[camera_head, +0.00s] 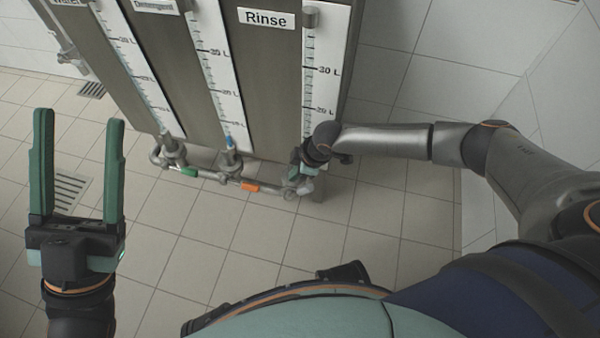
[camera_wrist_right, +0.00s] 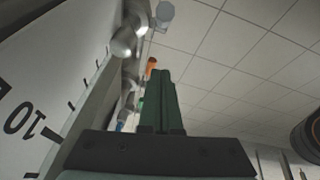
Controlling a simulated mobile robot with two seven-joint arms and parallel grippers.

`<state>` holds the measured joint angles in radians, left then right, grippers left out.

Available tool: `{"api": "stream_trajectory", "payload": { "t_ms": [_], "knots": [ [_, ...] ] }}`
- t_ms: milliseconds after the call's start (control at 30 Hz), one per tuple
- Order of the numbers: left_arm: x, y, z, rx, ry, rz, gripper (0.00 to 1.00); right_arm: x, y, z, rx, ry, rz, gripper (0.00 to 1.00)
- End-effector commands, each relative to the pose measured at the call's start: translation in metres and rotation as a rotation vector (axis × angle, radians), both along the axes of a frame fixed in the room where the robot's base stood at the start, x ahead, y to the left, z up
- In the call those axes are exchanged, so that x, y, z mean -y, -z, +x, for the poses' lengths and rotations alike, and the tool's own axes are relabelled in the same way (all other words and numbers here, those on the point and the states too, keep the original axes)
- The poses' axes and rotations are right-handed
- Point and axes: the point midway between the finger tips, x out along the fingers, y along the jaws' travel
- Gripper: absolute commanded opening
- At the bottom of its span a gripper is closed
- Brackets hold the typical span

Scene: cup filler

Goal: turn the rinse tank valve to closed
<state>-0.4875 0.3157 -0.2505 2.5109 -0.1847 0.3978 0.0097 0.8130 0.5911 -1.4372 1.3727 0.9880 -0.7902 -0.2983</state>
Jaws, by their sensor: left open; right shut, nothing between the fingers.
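The rinse tank (camera_head: 265,80) is the rightmost grey tank in the head view, labelled "Rinse", with a gauge strip (camera_head: 322,70). A pipe runs below the tanks, with an orange handle (camera_head: 250,186) left of my right gripper. My right gripper (camera_head: 297,172) is at the bottom of the rinse tank, by the pipe's right end, and hides part of the fittings there. In the right wrist view its fingers (camera_wrist_right: 165,74) are shut and empty, with the orange handle (camera_wrist_right: 151,65) beyond them. I cannot tell whether they touch the valve. My left gripper (camera_head: 78,115) is open and empty over the floor.
Two more tanks with gauges stand to the left. A green handle (camera_head: 189,171) and a blue part (camera_head: 230,142) are on their fittings. A floor drain (camera_head: 68,190) lies behind my left gripper. The tiled floor in front is clear. A white wall (camera_head: 490,60) is at the right.

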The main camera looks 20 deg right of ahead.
Motion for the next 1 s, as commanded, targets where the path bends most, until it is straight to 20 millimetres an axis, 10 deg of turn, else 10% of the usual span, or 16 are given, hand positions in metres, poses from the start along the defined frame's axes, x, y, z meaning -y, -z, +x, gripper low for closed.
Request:
{"api": "stream_trajectory", "payload": {
  "t_ms": [233, 1000],
  "knots": [
    [0.005, 0.043, 0.002, -0.011, -0.011, 0.034, 0.63, -0.015, 0.054, 0.013, 0.003, 0.0, 0.001, 0.0],
    [0.007, 0.051, 0.003, -0.016, -0.021, 0.035, 0.63, 0.017, 0.066, 0.0, 0.001, 0.002, 0.002, 0.0]
  ]
}}
